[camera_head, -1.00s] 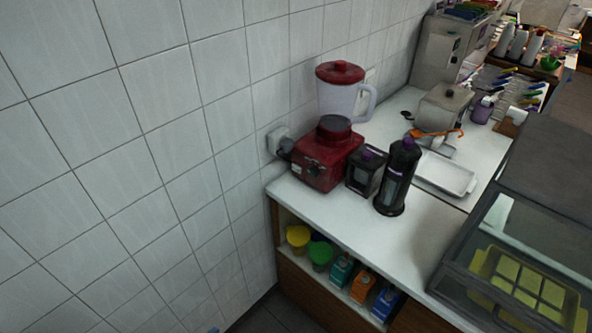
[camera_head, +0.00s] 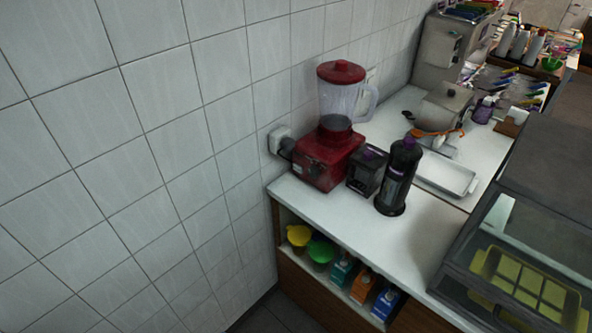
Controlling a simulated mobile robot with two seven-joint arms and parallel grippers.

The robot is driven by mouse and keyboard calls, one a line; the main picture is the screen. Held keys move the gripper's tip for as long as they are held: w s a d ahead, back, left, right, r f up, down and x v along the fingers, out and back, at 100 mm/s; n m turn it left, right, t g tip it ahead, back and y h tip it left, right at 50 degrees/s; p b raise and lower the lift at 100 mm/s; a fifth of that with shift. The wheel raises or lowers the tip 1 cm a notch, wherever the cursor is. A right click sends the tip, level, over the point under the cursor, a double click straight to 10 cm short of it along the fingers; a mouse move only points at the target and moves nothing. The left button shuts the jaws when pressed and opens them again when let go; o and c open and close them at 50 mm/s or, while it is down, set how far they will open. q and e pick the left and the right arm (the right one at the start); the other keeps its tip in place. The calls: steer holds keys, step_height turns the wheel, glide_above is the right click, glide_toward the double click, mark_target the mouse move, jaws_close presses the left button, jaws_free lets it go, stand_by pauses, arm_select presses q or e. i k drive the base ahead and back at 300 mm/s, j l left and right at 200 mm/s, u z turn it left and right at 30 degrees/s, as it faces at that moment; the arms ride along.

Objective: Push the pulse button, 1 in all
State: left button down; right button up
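A red blender (camera_head: 328,160) stands on the white counter against the tiled wall. Its clear jar (camera_head: 341,103) with a red lid (camera_head: 340,71) sits upright on the base, handle to the right. The base's front face points toward the lower left; its controls are too small and blurred for me to single out the pulse button. Neither of my grippers is in view.
A small dark box-shaped container (camera_head: 366,172) and a tall black bottle (camera_head: 399,178) stand right of the blender. A wall plug (camera_head: 279,140) is behind it. A white tray (camera_head: 446,174) lies farther right. A glass case (camera_head: 520,262) fills the lower right. The counter front (camera_head: 425,232) is clear.

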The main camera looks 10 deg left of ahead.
mark_target(295, 166)
steer(key=i+j+z, duration=0.15)
steer(key=z, duration=0.2)
steer(key=i+j+z, duration=0.15)
steer(key=j+z, duration=0.5)
steer(key=i+j, duration=0.05)
